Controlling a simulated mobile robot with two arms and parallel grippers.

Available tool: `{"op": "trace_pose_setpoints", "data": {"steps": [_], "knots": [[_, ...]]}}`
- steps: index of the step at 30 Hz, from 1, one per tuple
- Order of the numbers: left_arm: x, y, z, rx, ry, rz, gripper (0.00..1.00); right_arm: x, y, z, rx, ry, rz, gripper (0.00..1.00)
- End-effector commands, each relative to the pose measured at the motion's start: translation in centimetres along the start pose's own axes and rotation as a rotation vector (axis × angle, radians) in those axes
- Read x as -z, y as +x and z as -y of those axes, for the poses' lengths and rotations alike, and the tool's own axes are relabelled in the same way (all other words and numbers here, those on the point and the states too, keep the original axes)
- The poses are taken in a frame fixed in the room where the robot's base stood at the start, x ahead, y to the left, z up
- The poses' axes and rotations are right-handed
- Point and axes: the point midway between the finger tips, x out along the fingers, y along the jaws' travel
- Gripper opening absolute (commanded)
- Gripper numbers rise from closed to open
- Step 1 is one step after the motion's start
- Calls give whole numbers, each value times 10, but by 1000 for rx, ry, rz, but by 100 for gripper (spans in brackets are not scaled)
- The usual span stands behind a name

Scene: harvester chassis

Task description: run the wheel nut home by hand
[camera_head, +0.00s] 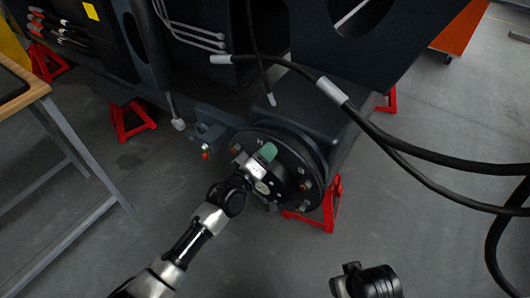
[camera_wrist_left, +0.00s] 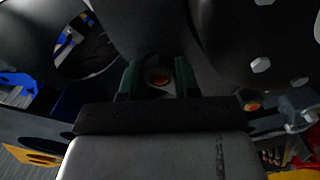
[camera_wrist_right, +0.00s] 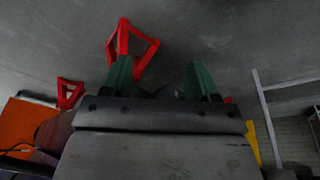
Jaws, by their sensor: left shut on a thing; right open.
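The dark round wheel hub (camera_head: 290,160) faces me in the head view, with silver bolt heads and copper-coloured pieces around its face. My left gripper (camera_head: 264,158) is at the hub face, its green fingertips against it. In the left wrist view the green fingers stand on either side of a round copper-coloured piece, seemingly the wheel nut (camera_wrist_left: 158,76). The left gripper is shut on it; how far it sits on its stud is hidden. My right gripper (camera_wrist_right: 160,75) is open and empty, away from the hub, with its fingers pointing over the grey floor.
Red stands (camera_head: 327,207) are under the chassis (camera_head: 205,80). Black hoses (camera_head: 415,150) hang across the right side. A wooden-topped bench (camera_head: 22,90) stands at the left. An orange panel (camera_head: 460,28) is at the upper right. The floor in front is clear.

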Motion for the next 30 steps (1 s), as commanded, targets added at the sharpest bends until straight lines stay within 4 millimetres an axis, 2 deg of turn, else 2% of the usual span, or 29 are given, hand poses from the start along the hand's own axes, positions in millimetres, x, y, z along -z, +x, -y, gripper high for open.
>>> {"op": "trace_pose_setpoints", "data": {"steps": [3,9,17,18,23,24,29,30], "knots": [[1,0,-2,1,256,3,0,-4,21,1,3,-2,16,60],[0,1,-1,1,546,2,0,-14,50,3,5,-4,29,60],[0,1,0,1,586,1,0,-15,55,3,6,-5,27,60],[0,1,0,1,585,1,33,-15,55,3,5,-5,27,60],[0,1,0,1,583,1,57,-15,54,3,5,-4,27,60],[0,1,0,1,582,1,61,-15,54,3,5,-5,27,60],[0,1,0,1,581,1,61,-14,54,3,5,-5,26,60],[0,1,0,1,581,2,58,-14,54,3,5,-5,26,60]]}}
